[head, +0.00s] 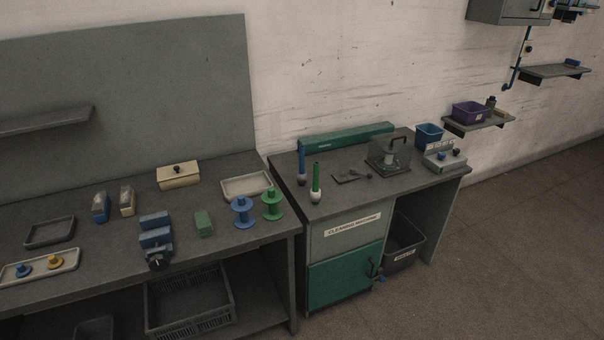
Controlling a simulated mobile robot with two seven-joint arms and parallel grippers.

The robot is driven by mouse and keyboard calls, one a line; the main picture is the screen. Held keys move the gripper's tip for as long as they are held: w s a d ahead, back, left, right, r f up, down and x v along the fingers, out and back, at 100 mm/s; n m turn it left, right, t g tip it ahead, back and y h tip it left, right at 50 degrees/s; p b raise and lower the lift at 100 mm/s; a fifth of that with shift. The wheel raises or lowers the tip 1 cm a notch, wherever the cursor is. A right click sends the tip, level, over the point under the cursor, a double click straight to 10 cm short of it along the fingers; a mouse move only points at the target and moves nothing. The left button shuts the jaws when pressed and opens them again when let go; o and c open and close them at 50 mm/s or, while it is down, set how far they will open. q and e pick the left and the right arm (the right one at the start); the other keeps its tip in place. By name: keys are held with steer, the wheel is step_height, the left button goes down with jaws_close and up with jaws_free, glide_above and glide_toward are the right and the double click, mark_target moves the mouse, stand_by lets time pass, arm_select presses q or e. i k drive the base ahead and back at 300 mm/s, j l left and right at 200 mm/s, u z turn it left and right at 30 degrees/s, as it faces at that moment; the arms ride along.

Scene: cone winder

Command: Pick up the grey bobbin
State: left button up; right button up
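I cannot make out a grey bobbin in the head view. A blue spool (242,212) and a green spool (272,204) stand upright at the right end of the grey workbench (100,222). A small blue bobbin (23,270) and a small yellow bobbin (55,261) sit in a pale tray (72,266) at the bench's front left. Neither of my grippers is in view.
A blue vise (155,238), a green block (203,223), a cream box (178,175) and an empty pale tray (247,185) are on the bench. To the right stands the cleaning machine cabinet (345,242). A dark grille crate (190,310) is below. Open floor lies right.

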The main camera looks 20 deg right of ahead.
mark_target(301, 174)
steer(key=i+l+u, duration=0.1)
steer(key=l, duration=0.25)
steer(key=i+l, duration=0.35)
steer(key=i+l+u, duration=0.15)
steer(key=l, duration=0.25)
steer(key=i+l+u, duration=0.1)
steer(key=i+l, duration=0.15)
steer(key=l, duration=0.15)
